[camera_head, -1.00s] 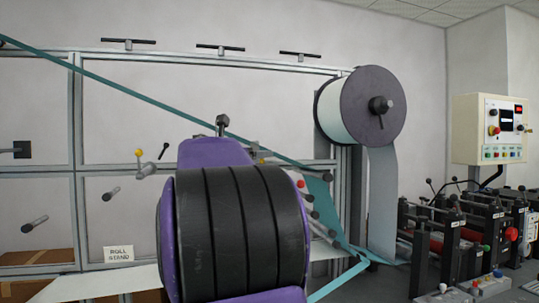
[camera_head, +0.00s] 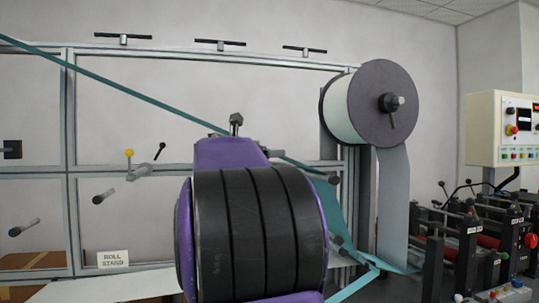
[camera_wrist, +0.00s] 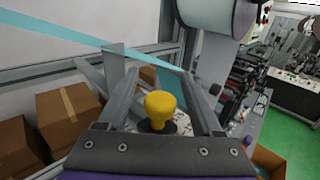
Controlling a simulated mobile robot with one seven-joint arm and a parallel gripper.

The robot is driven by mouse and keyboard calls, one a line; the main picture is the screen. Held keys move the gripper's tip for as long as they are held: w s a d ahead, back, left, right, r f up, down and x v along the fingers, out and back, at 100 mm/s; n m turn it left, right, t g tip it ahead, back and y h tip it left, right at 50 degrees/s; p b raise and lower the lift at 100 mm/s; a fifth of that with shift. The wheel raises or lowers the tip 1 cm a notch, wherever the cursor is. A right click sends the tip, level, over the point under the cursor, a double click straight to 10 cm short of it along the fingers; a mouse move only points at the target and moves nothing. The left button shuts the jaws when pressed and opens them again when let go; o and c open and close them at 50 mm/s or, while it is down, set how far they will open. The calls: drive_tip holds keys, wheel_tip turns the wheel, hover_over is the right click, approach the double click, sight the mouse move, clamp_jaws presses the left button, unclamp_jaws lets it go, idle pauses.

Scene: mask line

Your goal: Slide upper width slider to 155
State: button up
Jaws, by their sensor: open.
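A yellow knob (camera_wrist: 160,106) shows in the wrist view between the two fingers of my gripper (camera_wrist: 160,75). The fingers are apart, with a gap visible on each side of the knob. I cannot tell whether this knob belongs to the upper width slider. No scale or 155 mark is readable in either view. In the head view, my purple and black arm fills the lower middle and hides my gripper and what lies behind it. Another yellow ball knob (camera_head: 129,153) sits on a frame bar at the left.
A large white roll (camera_head: 342,108) with a grey disc stands right of my arm. A teal strip (camera_head: 120,85) runs down diagonally behind it. A control box (camera_head: 515,145) and machinery are at the right. Cardboard boxes (camera_wrist: 67,112) are at the left in the wrist view.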

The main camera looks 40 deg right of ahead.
clamp_jaws()
idle(0.3)
idle(1.1)
